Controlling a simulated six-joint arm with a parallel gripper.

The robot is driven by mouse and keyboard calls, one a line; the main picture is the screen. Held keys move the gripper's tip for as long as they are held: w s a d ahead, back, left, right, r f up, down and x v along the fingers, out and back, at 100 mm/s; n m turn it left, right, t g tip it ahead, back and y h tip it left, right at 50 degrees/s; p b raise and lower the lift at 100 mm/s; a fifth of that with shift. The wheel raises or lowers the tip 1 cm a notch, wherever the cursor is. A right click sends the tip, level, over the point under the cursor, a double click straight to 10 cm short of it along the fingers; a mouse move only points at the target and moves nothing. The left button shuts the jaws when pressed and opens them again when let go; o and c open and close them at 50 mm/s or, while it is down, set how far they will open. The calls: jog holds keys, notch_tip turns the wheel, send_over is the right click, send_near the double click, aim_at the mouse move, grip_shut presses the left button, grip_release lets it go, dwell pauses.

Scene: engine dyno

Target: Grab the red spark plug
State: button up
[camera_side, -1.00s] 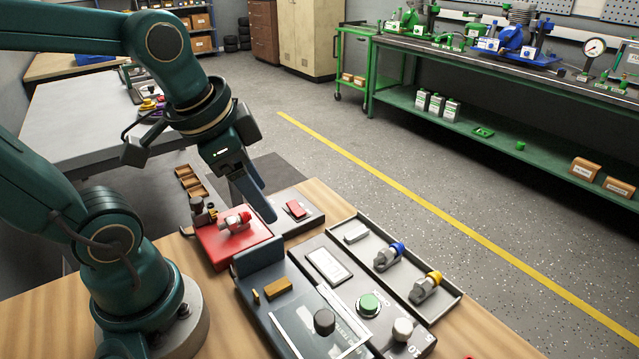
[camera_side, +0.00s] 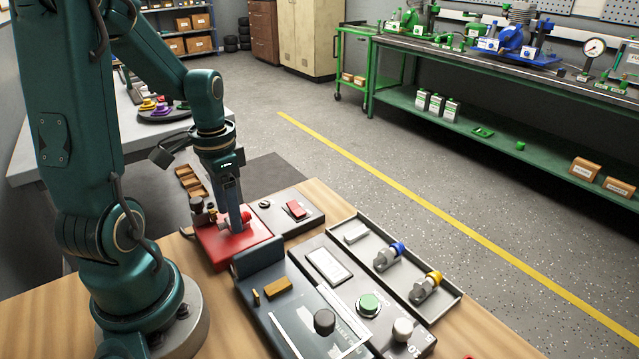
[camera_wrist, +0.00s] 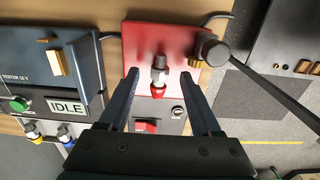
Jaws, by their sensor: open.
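The red spark plug (camera_wrist: 159,72) lies on a red plate (camera_wrist: 135,48), with its metal end and red band showing in the wrist view. In the side view only a bit of its red part (camera_side: 246,216) shows beside my finger, above the red plate (camera_side: 222,252); the rest is hidden. My gripper (camera_wrist: 165,74) is open, its two fingers apart on either side of the plug in the wrist view. In the side view my gripper (camera_side: 238,228) points straight down over the plate. Whether the fingers touch the plug cannot be told.
A dark post (camera_side: 197,204) stands on the plate's left edge, close to my gripper. A grey switch box (camera_side: 270,206) with a red rocker is just behind. A tray (camera_side: 448,300) holding blue- and yellow-banded plugs lies right, past the tester (camera_side: 285,310).

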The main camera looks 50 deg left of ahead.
jog(key=shift+f, duration=0.55)
grip_shut()
